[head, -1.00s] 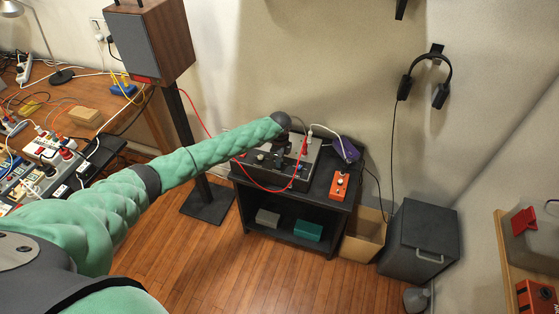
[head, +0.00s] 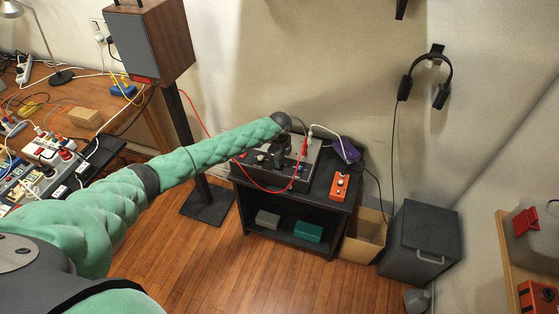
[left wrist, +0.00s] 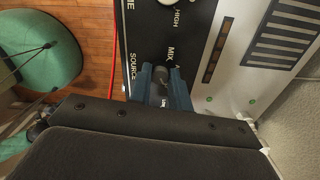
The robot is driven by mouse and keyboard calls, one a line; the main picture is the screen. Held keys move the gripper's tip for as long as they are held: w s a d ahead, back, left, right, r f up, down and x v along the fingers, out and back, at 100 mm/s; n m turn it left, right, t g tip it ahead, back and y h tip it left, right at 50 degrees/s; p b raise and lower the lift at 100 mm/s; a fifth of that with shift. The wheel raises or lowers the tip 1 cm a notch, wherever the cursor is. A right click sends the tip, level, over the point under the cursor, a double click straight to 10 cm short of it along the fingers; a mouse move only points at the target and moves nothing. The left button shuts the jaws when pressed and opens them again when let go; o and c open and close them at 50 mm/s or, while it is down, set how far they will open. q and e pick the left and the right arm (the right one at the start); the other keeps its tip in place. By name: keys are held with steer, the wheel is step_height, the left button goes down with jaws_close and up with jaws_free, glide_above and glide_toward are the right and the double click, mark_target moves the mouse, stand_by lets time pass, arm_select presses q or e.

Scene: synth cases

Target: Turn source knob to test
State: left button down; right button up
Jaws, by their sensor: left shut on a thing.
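The device with the source knob is a dark panelled box (head: 300,172) on a small black stand in the head view. In the left wrist view its black panel (left wrist: 140,45) carries the words SOURCE, MIX and LINE, turned sideways. The dark source knob (left wrist: 160,75) sits between the blue fingertips of my left gripper (left wrist: 163,86), which is shut on it. Part of the label beside it is covered by the fingers, and the knob's pointer cannot be made out. In the head view my left gripper (head: 277,156) is small and dark over the device. My right gripper is not in view.
A red cable (head: 262,187) loops across the device's front, and a white cable (head: 325,129) plugs in behind. An orange pedal (head: 340,186) and a purple item (head: 346,151) stand to the right on the stand. A speaker (head: 150,45) on a pole is left of it.

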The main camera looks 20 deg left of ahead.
arm_select(q)
steer(key=c, duration=1.3)
jaws_free()
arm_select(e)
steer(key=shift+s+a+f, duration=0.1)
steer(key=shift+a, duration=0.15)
arm_select(q)
steer(key=shift+r, duration=0.3)
step_height(320, 180, up, 7)
steer(key=shift+r+b, duration=0.15)
steer(key=shift+b, duration=1.1)
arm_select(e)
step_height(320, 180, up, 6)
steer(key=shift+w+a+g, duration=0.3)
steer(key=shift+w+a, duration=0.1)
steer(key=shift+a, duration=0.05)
